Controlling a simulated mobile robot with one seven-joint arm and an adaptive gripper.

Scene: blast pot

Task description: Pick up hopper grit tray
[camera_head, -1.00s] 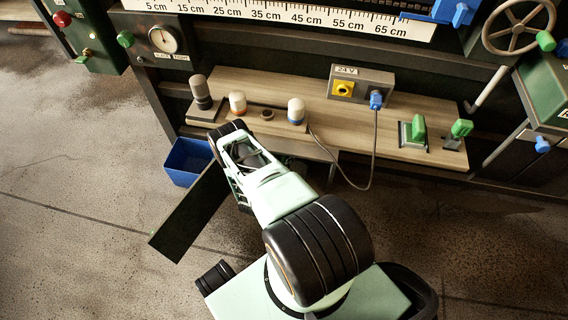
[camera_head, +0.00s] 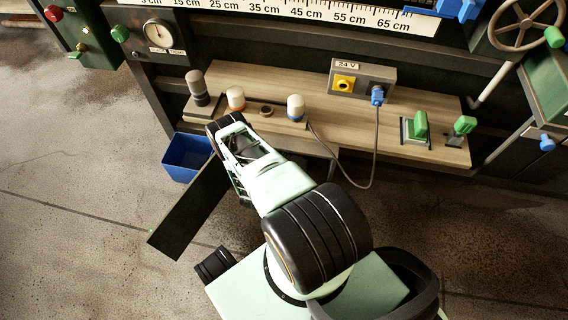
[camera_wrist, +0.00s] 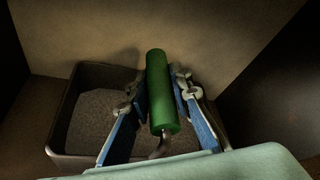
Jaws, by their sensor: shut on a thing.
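The hopper grit tray (camera_wrist: 60,125) shows in the wrist view as a dark open box with grey grit (camera_wrist: 98,118) inside. A green cylindrical handle (camera_wrist: 160,75) stands at its right side. My gripper (camera_wrist: 160,95) has its blue-padded fingers on either side of this handle and is shut on it. Whether the handle joins the tray is hard to see. In the head view my arm reaches to the bench's left end; its fingertips, the tray and the handle are hidden there.
A wooden bench (camera_head: 340,137) carries several knobs, a 24 V box (camera_head: 361,82) and green switches (camera_head: 420,125). A blue bin (camera_head: 182,160) sits left of my arm. A dark flat panel (camera_head: 180,222) juts out beside my forearm. Floor at left is clear.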

